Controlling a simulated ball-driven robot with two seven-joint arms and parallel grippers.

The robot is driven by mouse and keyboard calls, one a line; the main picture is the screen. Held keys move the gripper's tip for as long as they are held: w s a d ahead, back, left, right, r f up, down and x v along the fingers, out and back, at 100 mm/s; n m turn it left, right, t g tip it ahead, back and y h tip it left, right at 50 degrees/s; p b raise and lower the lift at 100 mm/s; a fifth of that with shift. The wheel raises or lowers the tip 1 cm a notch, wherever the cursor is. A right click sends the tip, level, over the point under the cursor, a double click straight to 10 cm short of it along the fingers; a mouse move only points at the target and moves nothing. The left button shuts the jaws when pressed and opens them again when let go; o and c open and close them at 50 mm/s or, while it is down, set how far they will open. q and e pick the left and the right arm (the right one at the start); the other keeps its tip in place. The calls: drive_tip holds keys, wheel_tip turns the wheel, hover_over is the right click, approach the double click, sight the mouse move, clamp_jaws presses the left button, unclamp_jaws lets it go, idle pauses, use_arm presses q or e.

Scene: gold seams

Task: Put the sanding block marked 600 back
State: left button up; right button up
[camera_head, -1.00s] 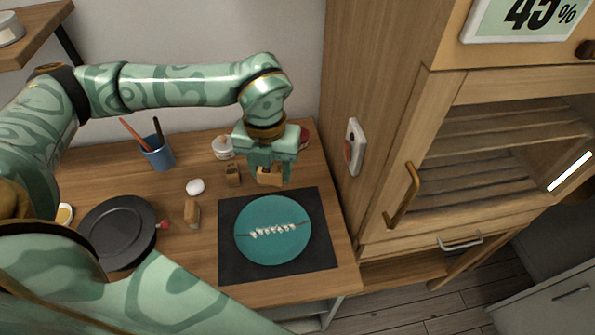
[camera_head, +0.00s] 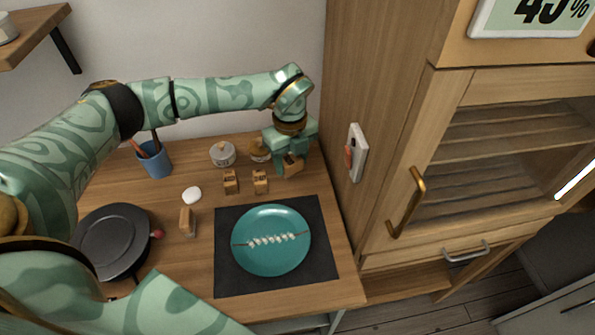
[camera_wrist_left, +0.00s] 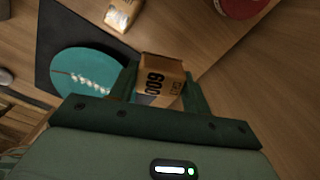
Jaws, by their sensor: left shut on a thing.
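My left gripper (camera_head: 291,170) is shut on the sanding block marked 600 (camera_wrist_left: 162,76), a small tan block. In the left wrist view its number faces the camera between the fingers. In the head view the held block (camera_head: 292,165) is tilted, above the wooden table's back right part. Two similar blocks stand to its left, a left one (camera_head: 230,182) and a right one (camera_head: 260,182); their markings are too small to read. My right gripper is out of view.
A teal plate (camera_head: 283,258) lies on a dark mat (camera_head: 228,279) in front. A lidded white jar (camera_head: 222,154), a blue cup (camera_head: 157,163), a white egg-like object (camera_head: 192,195), another upright block (camera_head: 187,220) and a black pan (camera_head: 112,240) stand leftward. A wooden cabinet (camera_head: 385,130) bounds the right.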

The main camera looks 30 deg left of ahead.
use_arm(q)
drive_tip(key=b, duration=0.1)
hover_over(297, 179)
wheel_tip(297, 179, down, 4)
drive_tip(key=shift+f, duration=0.1)
wheel_tip(297, 179, down, 3)
drive_tip(key=shift+f+b, duration=0.1)
drive_tip(key=shift+b, duration=0.5)
drive_tip(key=shift+s, duration=0.1)
drive_tip(key=o, duration=0.9)
wheel_tip(297, 179, up, 12)
drive_tip(key=p, duration=0.2)
drive_tip(key=shift+r+p, duration=0.2)
drive_tip(key=shift+p, duration=0.15)
